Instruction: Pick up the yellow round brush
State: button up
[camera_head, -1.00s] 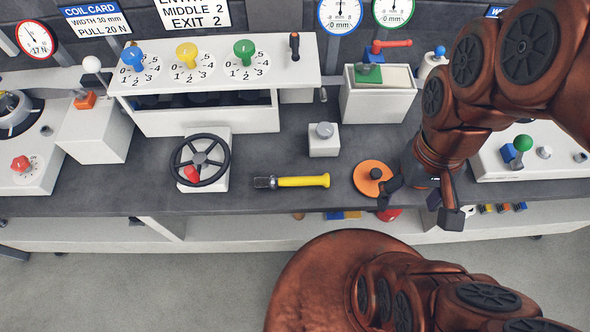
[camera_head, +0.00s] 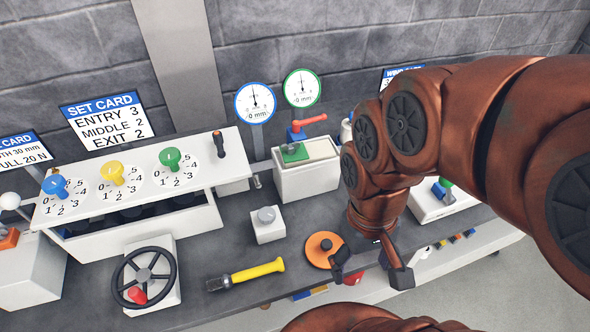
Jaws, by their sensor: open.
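The yellow round brush (camera_head: 257,271) lies on the dark bench top, its yellow handle to the right and its dark grey head to the left. It is fully visible and nothing touches it. My gripper (camera_head: 371,276) is open and empty at the right, near the bench's front edge. It is apart from the brush, with the orange disc (camera_head: 321,250) between them.
A black handwheel (camera_head: 144,277) with a red knob stands left of the brush. A small white box with a grey button (camera_head: 267,224) is behind it. The white dial panel (camera_head: 200,176) rises at the back left. Bench around the brush is clear.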

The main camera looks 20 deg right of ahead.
aim_at(227, 280)
jog(key=z, duration=0.25)
jog(key=k, duration=1.2)
jog(key=u, duration=1.55)
jog(key=i, duration=0.5)
jog(key=u, duration=0.05)
